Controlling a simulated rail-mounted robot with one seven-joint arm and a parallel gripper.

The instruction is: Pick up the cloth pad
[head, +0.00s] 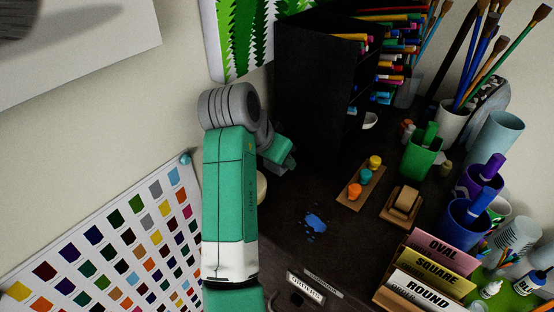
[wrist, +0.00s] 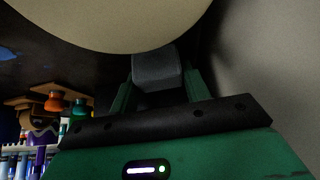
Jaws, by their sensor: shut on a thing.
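In the wrist view my gripper (wrist: 156,80) is shut on a grey block-shaped grip (wrist: 155,70), with a green finger on each side. A large, smooth, cream rounded thing, which I take as the cloth pad (wrist: 110,22), adjoins this grip and fills the top of that view. In the head view only a small cream edge of the pad (head: 262,187) shows beside my green and white arm. My fingers are hidden there. Whether the pad touches the table cannot be told.
A blue spill (head: 315,222) lies on the dark table (head: 290,245). Right of it are a wooden strip with small paint pots (head: 366,176), a wooden block (head: 405,203), labelled boxes (head: 433,268) and cups. A black shelf (head: 310,100) stands behind. A wall is close to my gripper.

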